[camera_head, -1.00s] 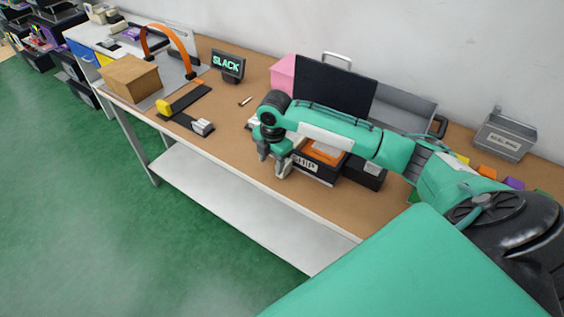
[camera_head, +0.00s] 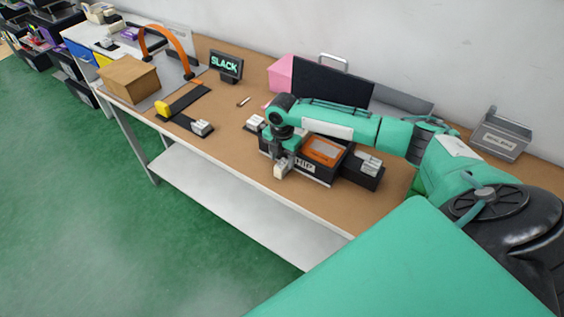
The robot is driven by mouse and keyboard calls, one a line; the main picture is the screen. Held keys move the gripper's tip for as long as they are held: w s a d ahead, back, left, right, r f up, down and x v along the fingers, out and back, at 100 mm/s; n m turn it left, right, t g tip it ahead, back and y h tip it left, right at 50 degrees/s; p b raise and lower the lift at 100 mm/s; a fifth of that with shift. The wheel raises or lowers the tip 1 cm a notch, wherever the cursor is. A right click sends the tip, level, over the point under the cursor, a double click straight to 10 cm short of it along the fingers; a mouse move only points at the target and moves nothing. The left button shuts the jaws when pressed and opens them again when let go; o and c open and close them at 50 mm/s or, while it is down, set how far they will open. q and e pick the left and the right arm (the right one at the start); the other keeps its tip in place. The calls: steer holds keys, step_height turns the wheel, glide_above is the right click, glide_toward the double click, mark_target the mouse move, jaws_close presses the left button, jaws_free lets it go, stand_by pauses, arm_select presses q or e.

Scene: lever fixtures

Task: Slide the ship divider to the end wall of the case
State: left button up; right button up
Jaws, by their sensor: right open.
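The black case (camera_head: 350,178) stands near the front edge of the bench, with a partly covered white label on its front that reads like SHIP. An orange piece (camera_head: 324,150) lies in its middle section and a grey-white piece (camera_head: 368,163) shows in its right section. I cannot make out the ship divider for certain; my right arm and gripper cover the left part of the case. My right gripper (camera_head: 284,170) points down at the case's front left, open. I cannot tell whether it touches anything. My left gripper is not in view.
A black panel (camera_head: 330,88) stands upright behind the case, with a pink box (camera_head: 282,75) beside it. A SLACK sign (camera_head: 226,65) and a black slider track (camera_head: 186,103) are to the left. A grey bin (camera_head: 502,135) sits at the right.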

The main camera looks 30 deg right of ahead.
mark_target(282, 164)
steer(key=shift+f, duration=1.7)
jaws_close()
